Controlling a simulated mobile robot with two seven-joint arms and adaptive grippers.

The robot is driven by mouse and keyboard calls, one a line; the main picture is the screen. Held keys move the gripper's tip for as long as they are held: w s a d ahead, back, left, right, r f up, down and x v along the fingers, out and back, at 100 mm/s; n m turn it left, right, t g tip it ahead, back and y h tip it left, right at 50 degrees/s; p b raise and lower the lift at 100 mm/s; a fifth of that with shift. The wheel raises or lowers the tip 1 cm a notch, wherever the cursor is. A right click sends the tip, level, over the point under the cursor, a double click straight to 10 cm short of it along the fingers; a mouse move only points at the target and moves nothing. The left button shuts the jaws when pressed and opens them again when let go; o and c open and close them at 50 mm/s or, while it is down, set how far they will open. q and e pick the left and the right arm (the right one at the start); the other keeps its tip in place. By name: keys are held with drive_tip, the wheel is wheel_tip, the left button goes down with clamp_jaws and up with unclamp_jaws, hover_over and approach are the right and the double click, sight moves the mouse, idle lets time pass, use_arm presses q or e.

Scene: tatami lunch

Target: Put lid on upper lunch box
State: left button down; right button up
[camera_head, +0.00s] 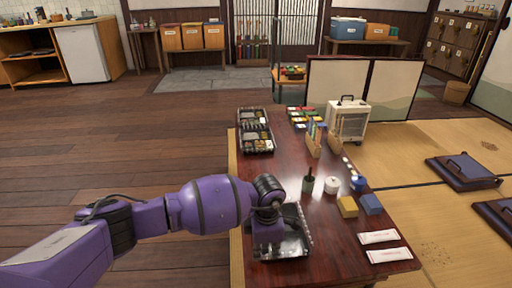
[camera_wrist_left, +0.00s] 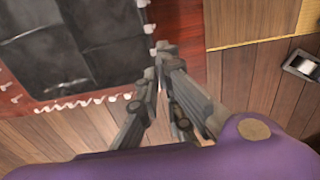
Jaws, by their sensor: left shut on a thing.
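The lid (camera_head: 292,243) is a clear, shiny tray-like piece that looks dark, low over the near left end of the table. In the left wrist view the lid (camera_wrist_left: 70,50) is a large dark sheet with a pale, wavy rim. My left gripper (camera_head: 268,213) is at the lid's left part, pointing down; in the left wrist view its fingers (camera_wrist_left: 162,50) are shut on the lid's edge. I cannot tell whether the lid touches the table. The upper lunch box (camera_head: 253,116), filled with food, stands at the table's far left. Another filled lunch box (camera_head: 257,141) stands just nearer. My right gripper is out of view.
The long dark red table (camera_head: 292,170) is clear between the lunch boxes and the lid. To the right stand a dark bottle (camera_head: 308,183), a white pot (camera_head: 332,185), yellow (camera_head: 347,206) and blue blocks (camera_head: 371,204), and white packets (camera_head: 379,237). A white heater (camera_head: 348,120) stands behind.

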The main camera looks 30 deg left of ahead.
use_arm(q)
drive_tip(key=shift+w+f, duration=0.1)
drive_tip(key=shift+f, duration=0.3)
idle(1.3)
drive_tip(key=c, duration=1.9)
unclamp_jaws()
drive_tip(key=shift+o, duration=0.5)
drive_tip(key=o, duration=0.5)
drive_tip(key=shift+r+p, duration=2.4)
drive_tip(key=shift+r, duration=1.65)
